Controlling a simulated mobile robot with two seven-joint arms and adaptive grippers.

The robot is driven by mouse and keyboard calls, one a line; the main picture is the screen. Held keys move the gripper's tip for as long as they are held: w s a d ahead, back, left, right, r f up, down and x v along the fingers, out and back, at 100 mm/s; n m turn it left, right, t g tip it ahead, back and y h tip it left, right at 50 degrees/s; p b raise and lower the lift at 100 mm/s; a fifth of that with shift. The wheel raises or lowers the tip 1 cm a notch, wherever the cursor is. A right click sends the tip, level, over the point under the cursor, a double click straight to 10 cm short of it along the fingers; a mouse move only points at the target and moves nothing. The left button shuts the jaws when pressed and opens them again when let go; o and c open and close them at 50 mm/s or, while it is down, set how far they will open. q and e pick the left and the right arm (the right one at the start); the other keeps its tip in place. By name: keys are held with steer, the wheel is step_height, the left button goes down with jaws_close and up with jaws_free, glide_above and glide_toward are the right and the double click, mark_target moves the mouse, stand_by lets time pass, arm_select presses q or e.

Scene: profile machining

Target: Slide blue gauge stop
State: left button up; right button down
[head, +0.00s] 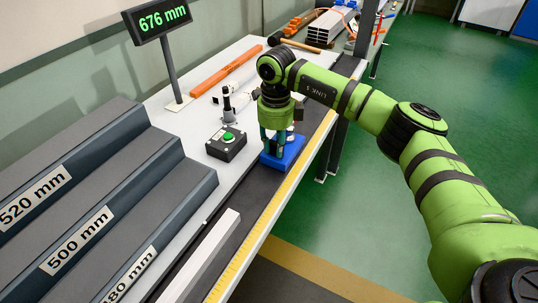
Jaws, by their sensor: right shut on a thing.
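The blue gauge stop (288,154) sits on the dark track beside the yellow scale, near the middle of the view. My right gripper (275,146) points down over it, with its fingers at the top of the stop. It is shut on the stop, though the fingers partly hide the grip. The display (157,18) on a post reads 676 mm in green. My left gripper does not show.
A black box with a green button (228,143) stands left of the stop. A pale profile bar (203,257) lies along the track nearer me. Stepped grey racks (95,205) labelled 520 mm and 500 mm fill the left. An orange bar (226,71) lies farther back.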

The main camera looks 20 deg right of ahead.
steer(key=shift+w+d, duration=0.2)
steer(key=c, duration=1)
jaws_free()
step_height(320, 180, up, 12)
steer(key=shift+s+r, duration=0.1)
